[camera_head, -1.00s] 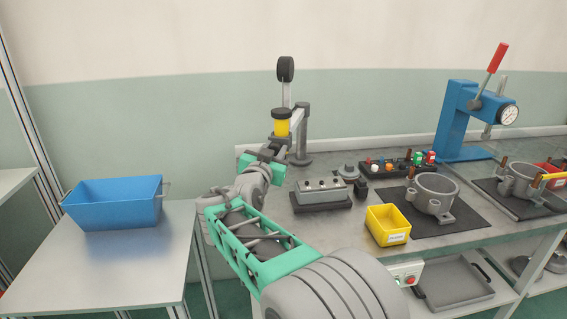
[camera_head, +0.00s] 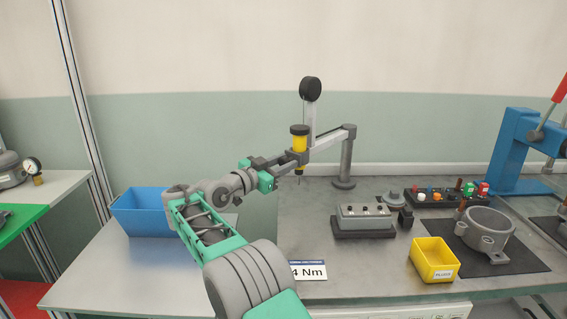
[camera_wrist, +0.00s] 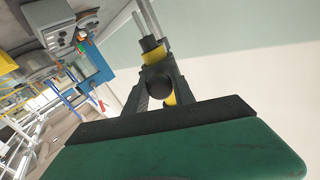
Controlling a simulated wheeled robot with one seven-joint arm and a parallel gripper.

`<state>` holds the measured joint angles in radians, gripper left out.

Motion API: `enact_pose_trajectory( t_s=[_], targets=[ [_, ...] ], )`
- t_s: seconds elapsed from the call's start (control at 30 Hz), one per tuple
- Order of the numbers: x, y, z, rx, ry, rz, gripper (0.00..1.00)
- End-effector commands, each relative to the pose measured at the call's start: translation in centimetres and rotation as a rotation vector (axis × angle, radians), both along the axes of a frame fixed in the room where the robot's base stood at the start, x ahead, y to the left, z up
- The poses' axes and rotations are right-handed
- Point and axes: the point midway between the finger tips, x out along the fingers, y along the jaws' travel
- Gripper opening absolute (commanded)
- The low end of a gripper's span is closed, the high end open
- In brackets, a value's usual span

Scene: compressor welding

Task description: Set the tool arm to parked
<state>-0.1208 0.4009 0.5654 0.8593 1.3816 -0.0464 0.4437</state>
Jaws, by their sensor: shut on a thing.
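The tool arm (camera_head: 325,143) is a grey jointed arm on an upright post (camera_head: 344,165) at the back of the workbench. It reaches out left and toward me from the post. A yellow and black hanging tool (camera_head: 299,138) is at its free end, below a black round reel (camera_head: 311,87). My gripper (camera_head: 288,160) is shut around the yellow tool at the arm's end. In the wrist view the yellow and black tool (camera_wrist: 153,50) sits between my fingers (camera_wrist: 160,85). The exact contact is partly hidden.
A grey fixture block (camera_head: 365,218), a yellow bin (camera_head: 434,260) and a grey housing (camera_head: 486,230) stand on the workbench (camera_head: 310,230). A blue bin (camera_head: 140,212) is on the left side table (camera_head: 110,275). A blue press (camera_head: 520,150) stands right. The bench's left part is mostly clear.

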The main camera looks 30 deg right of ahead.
Motion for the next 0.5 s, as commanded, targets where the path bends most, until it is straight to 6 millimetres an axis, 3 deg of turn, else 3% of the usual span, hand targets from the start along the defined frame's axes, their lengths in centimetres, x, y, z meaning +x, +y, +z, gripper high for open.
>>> enact_pose_trajectory(
  t_s=[0.2, 0.23, 0.5],
  targets=[
    [0.46, 0.21, 0.31, -0.003, -0.006, 0.016, 0.0],
    [0.46, 0.21, 0.32, -0.003, -0.006, 0.016, 0.31],
    [0.37, 0.26, 0.24, -0.002, -0.005, 0.014, 0.52]
  ],
)
